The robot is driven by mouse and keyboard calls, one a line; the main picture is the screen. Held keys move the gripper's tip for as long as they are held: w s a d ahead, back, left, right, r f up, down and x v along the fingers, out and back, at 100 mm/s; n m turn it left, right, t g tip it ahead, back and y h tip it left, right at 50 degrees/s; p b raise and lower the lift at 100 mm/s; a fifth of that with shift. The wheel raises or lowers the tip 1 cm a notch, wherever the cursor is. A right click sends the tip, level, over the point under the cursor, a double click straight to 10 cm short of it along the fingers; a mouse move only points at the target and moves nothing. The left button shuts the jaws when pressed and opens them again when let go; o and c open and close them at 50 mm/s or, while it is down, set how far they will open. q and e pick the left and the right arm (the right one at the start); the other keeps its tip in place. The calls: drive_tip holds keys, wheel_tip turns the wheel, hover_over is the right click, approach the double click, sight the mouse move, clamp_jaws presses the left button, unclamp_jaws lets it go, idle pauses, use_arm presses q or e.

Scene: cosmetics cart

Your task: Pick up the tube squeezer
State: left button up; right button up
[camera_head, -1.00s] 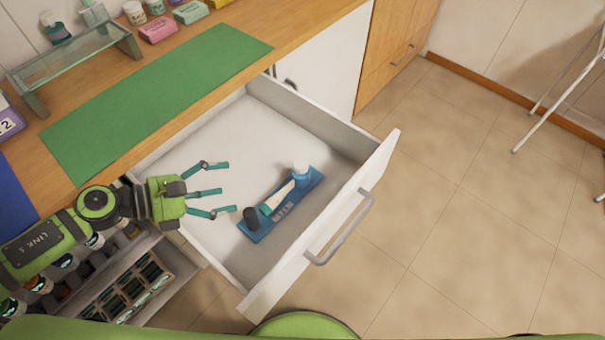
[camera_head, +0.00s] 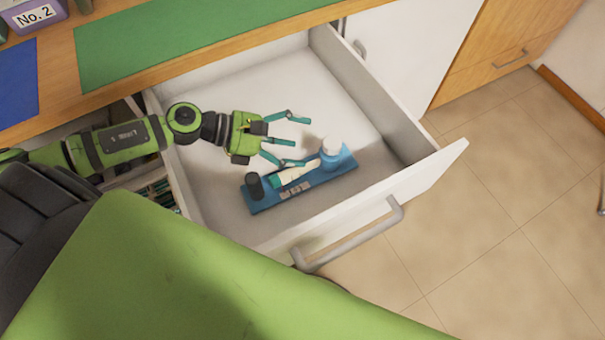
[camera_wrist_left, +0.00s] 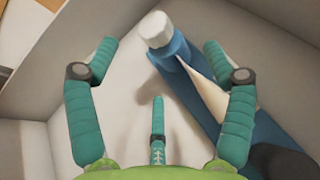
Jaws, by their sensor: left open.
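The tube squeezer (camera_head: 319,179) is a long blue base with a pale tube, a white cap at its right end and a black knob at its left end. It lies in the open white drawer, near the front panel. My left gripper (camera_head: 298,142) is open and empty over the drawer, its nearest finger overlapping the tube in the head view. In the left wrist view the squeezer (camera_wrist_left: 262,130) runs from between the open fingers (camera_wrist_left: 160,50) to lower right, partly behind the right finger. I cannot tell the height gap. My right gripper is not in view.
The drawer's front panel (camera_head: 440,172) with its handle (camera_head: 350,238) and its side walls surround the squeezer. The drawer floor (camera_head: 290,85) behind it is bare. A wooden counter with a green mat (camera_head: 190,37) and a blue mat (camera_head: 15,85) lies beyond.

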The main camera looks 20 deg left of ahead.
sight(322, 149)
use_arm(q)
drive_tip(key=shift+p+x, duration=0.3)
drive_tip(key=shift+x, duration=0.45)
drive_tip(key=x, duration=0.2)
drive_tip(key=p+x, duration=0.1)
drive_tip(key=x, duration=0.1)
drive_tip(key=shift+w+f, duration=0.1)
drive_tip(key=shift+w, duration=0.45)
drive_tip(key=shift+w+d+f+p, duration=0.1)
drive_tip(key=shift+d+f+p, duration=0.15)
drive_tip(key=shift+p, duration=0.05)
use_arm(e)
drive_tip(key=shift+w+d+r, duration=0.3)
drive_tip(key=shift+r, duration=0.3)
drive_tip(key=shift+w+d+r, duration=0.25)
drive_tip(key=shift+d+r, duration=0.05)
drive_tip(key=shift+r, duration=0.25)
use_arm(q)
clamp_jaws()
